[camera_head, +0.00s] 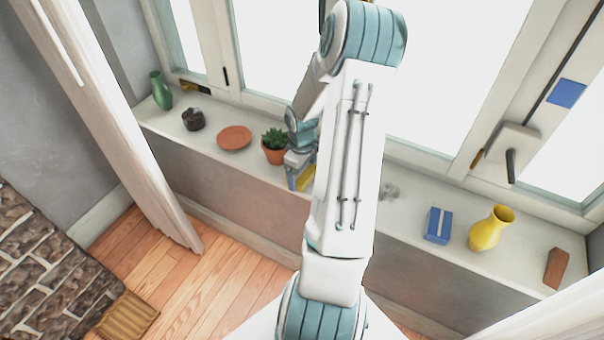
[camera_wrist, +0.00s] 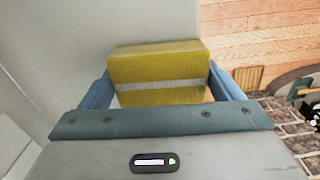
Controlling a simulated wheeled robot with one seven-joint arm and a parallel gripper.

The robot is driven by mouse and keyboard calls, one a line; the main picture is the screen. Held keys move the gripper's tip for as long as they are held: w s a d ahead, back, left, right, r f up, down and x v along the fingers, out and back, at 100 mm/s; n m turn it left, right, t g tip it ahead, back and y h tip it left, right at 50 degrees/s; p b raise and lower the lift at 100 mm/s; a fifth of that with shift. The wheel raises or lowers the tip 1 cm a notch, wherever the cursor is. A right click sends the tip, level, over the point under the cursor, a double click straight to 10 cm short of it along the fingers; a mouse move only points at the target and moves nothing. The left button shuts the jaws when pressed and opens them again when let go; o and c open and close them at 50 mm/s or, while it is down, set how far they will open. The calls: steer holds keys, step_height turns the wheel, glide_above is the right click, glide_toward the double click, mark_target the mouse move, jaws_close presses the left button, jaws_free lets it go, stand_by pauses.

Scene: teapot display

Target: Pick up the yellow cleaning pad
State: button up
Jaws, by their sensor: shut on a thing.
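The yellow cleaning pad (camera_wrist: 155,65) has a pale stripe across it and sits between the two blue fingers of my gripper (camera_wrist: 160,84) in the wrist view. My gripper is shut on the pad, with a finger at each side. In the head view, my gripper (camera_head: 299,178) is low by the front of the windowsill, just right of the potted plant. Only a small yellow part of the pad (camera_head: 306,179) shows there, partly hidden by my arm. I cannot tell whether the pad touches the sill.
The potted plant (camera_head: 274,148) stands close left of my gripper. To the right are a blue block (camera_head: 439,225), a yellow vase (camera_head: 488,230) and a brown block (camera_head: 556,268).

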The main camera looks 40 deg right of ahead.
steer(key=shift+r, duration=0.1)
steer(key=shift+r, duration=0.55)
step_height(320, 180, up, 3)
steer(key=shift+d+f+b, duration=0.1)
steer(key=shift+f+b, duration=0.1)
steer(key=shift+b, duration=0.1)
steer(key=s+d+r, duration=0.1)
steer(key=s+r, duration=0.6)
steer(key=s, duration=0.4)
steer(key=shift+s, duration=0.3)
steer(key=shift+d, duration=0.1)
